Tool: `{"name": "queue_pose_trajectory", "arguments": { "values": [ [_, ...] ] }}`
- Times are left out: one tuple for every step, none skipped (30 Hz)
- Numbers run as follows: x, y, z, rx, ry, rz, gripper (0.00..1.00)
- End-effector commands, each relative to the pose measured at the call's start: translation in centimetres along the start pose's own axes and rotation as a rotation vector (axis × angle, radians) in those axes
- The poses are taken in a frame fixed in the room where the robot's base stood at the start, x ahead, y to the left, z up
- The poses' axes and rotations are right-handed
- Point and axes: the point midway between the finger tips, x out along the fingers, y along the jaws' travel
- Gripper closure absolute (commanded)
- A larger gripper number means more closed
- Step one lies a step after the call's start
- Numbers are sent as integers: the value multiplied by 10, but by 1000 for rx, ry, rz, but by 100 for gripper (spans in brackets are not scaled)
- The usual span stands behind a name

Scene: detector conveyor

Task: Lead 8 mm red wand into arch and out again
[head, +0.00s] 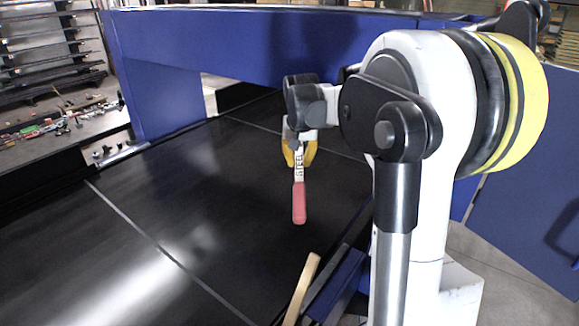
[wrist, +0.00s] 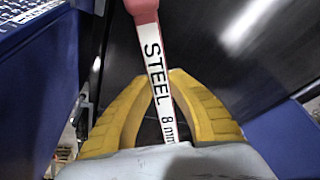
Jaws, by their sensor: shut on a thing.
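The wand (head: 299,200) has a red end and a white label. In the wrist view the label (wrist: 154,70) reads "STEEL 8 mm". My gripper (head: 299,155) has yellow fingers and is shut on the wand's white part. In the head view the red end hangs down toward the viewer over the black belt. The blue arch (head: 250,45) spans the conveyor behind my gripper, with a dark opening under its beam. The wand appears on the near side of the arch. How high it is above the belt is hard to tell.
The black conveyor belt (head: 150,215) is clear, with thin pale lines across it. A wooden stick (head: 301,290) stands at the belt's near right edge. A bench with small loose parts (head: 60,125) lies at the left. The arch's left post (head: 155,85) bounds the opening.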

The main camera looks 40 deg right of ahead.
Motion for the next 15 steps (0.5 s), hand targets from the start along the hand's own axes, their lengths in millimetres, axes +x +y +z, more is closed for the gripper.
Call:
{"name": "queue_pose_trajectory", "arguments": {
  "values": [
    [2, 5, -7, 1, 0, 1, 100],
    [3, 8, -10, 2, 0, 1, 100],
    [4, 11, -15, 2, 0, 1, 100],
    [6, 14, -18, 2, 0, 1, 100],
    [7, 16, -22, 1, 0, 1, 100],
    [8, 19, -26, 1, 0, 1, 100],
    [10, 22, -30, 2, 0, 1, 100],
    [11, 24, -33, 2, 0, 1, 100],
    [12, 27, -36, 2, 0, 0, 100],
    [13, 28, -38, 1, 0, 0, 100],
    [14, 30, -41, 1, 0, 0, 100],
    [15, 32, -44, 1, 0, 0, 100],
    [16, 34, -47, 1, 0, 0, 100],
    [17, 37, -50, 2, 0, 0, 100],
    [18, 40, -53, 2, 0, 0, 100]
  ]
}}
